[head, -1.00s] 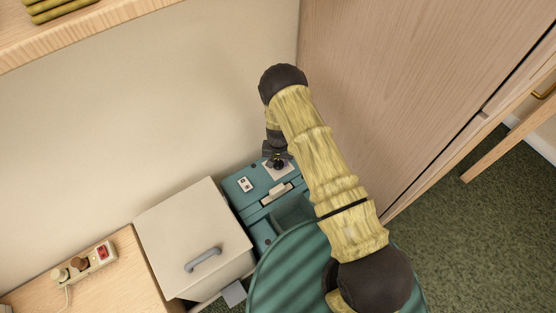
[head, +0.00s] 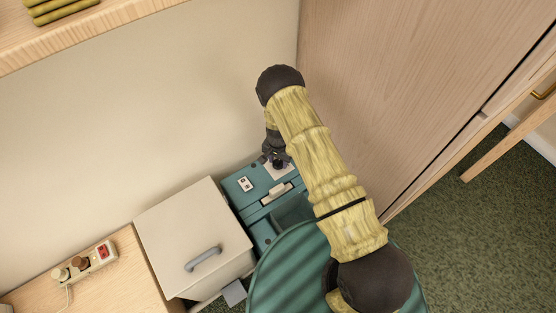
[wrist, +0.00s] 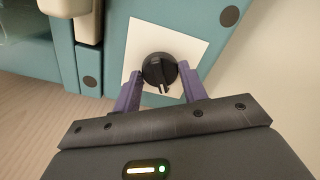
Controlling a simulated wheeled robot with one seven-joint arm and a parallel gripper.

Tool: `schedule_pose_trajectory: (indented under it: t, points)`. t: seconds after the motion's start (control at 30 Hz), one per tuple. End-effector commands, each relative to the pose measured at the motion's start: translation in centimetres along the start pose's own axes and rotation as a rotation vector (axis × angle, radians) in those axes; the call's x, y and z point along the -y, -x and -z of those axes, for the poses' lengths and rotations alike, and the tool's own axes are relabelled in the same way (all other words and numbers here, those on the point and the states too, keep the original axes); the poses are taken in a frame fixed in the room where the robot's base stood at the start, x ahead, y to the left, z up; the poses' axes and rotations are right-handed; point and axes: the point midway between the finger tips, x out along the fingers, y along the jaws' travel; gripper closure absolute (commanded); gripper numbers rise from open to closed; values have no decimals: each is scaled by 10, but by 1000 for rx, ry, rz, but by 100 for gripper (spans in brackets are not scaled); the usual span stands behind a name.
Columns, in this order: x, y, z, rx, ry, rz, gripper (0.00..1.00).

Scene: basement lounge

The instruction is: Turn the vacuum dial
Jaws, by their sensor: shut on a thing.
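The vacuum dial (wrist: 159,70) is a round black knob with a raised grip bar, on a white square plate (wrist: 190,48) on the teal vacuum. In the wrist view my gripper (wrist: 160,78) has one purple finger on each side of the dial and is shut on it. In the head view my gripper (head: 274,156) reaches down to the dial (head: 278,163) at the back of the teal vacuum (head: 250,207). My forearm crosses in front of the vacuum's right side and hides part of it.
A cream box with a grey handle (head: 185,240) stands left of the vacuum. A power strip (head: 86,262) with a red switch lies on a wooden surface at lower left. A wall is behind, and a wooden cabinet (head: 390,80) stands close on the right.

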Motion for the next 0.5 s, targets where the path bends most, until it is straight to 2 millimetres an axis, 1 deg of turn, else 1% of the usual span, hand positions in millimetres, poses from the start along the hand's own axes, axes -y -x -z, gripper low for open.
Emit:
schedule_pose_trajectory:
  t: [0.03, 0.07, 0.1, 0.17, 0.5]
  points:
    - [2, 1, 3, -7, 0, 4, 81]
    - [2, 1, 3, -7, 0, 4, 54]
    - [1, 1, 3, -7, 0, 4, 46]
    - [1, 1, 2, -6, 0, 3, 36]
    - [1, 3, 1, -3, 1, 2, 36]
